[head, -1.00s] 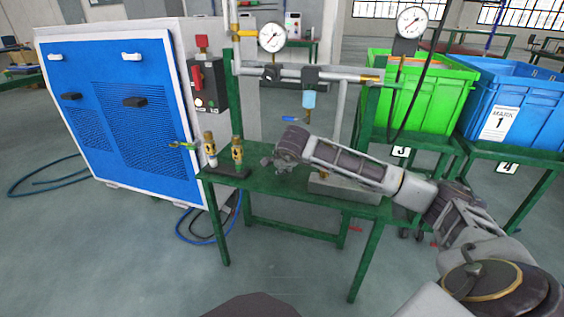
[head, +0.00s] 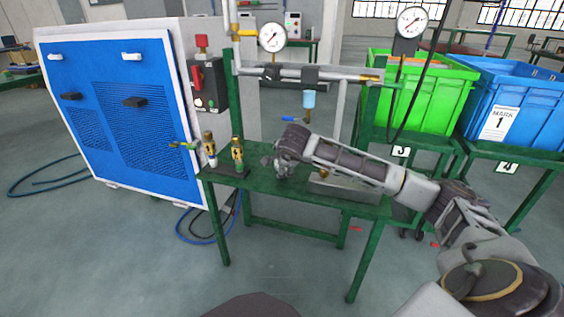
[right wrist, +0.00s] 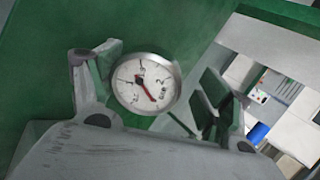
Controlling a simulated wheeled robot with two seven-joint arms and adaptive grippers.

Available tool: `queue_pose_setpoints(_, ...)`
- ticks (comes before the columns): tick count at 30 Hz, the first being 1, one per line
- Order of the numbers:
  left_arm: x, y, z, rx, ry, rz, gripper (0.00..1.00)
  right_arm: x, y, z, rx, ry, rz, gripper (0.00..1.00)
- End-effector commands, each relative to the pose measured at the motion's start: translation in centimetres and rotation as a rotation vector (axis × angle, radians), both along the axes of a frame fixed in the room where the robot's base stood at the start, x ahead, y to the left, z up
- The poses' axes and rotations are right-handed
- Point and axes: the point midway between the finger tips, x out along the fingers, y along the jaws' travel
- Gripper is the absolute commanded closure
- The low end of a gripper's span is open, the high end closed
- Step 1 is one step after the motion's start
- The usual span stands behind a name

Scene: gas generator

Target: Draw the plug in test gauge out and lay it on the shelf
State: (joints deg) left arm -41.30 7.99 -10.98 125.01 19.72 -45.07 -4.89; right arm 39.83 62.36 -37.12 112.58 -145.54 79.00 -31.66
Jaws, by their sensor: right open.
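A small round gauge (right wrist: 145,83) with a white dial and a red needle shows in the right wrist view, in front of a green surface. It sits between the two spread fingers of my right gripper (right wrist: 158,92), nearer the left finger. The fingers look apart from it. In the head view my right gripper (head: 281,168) is low over the green shelf (head: 262,196), and the small gauge cannot be made out there. My left gripper is not in view.
Brass fittings (head: 237,153) stand on a dark block at the shelf's left end. A metal block (head: 330,188) lies under my right forearm. Pipes with a gauge (head: 272,37) run behind the shelf; another gauge (head: 412,21) is at upper right. Green (head: 420,95) and blue crates (head: 512,105) stand right.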

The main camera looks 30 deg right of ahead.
Motion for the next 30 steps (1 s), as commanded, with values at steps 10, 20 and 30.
queue_pose_setpoints(10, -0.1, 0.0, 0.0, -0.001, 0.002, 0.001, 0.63, -2.7, 1.0, 3.0, -0.001, -0.003, 0.001, 0.22)
queue_pose_setpoints(20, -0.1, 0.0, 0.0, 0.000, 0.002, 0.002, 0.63, -5.8, 2.2, 6.3, -0.002, -0.003, 0.001, 0.22)
queue_pose_setpoints(30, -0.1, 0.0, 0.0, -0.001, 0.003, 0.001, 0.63, -7.3, 2.8, 7.8, 0.000, -0.001, 0.000, 0.22)
